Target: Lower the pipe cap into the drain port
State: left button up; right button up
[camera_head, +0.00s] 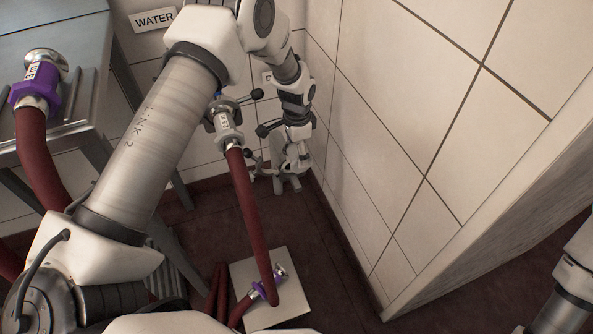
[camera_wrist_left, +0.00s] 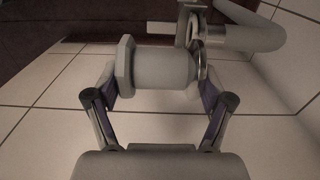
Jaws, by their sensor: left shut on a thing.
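In the left wrist view, a grey pipe cap (camera_wrist_left: 160,66) with a hexagonal flange on its left sits between the fingers of my left gripper (camera_wrist_left: 158,88). The gripper is shut on it. Just beyond the cap are a shiny metal ring (camera_wrist_left: 199,60) and a grey bent pipe (camera_wrist_left: 255,38). In the head view my left gripper (camera_head: 289,160) is low in the wall corner, by grey pipework (camera_head: 288,184) near the floor. I cannot tell which part is the drain port, nor whether the cap touches it. My right gripper is out of view.
A dark red hose (camera_head: 246,205) runs from a labelled wall coupling (camera_head: 226,128) close left of my gripper to a pale floor plate (camera_head: 290,307). The tiled wall (camera_head: 380,190) is close on the right. A purple coupling (camera_head: 38,85) lies on the bench at left.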

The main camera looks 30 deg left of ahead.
pick_arm(q)
jog(key=b, duration=0.5)
send_over(296, 181)
jog(key=shift+s+d+f, duration=0.1)
jog(key=shift+f, duration=2.8)
jog(key=shift+s+d+f, duration=0.1)
jog(key=shift+s+f, duration=0.1)
jog(key=shift+f, duration=0.4)
notch_tip(296, 181, down, 2)
jog(key=shift+w+f+b, duration=0.1)
jog(key=shift+w+b, duration=0.05)
jog(key=shift+b, duration=0.35)
jog(key=shift+f, duration=0.15)
jog(key=shift+f, duration=0.2)
jog(key=o, duration=1.2)
jog(key=shift+w, duration=0.1)
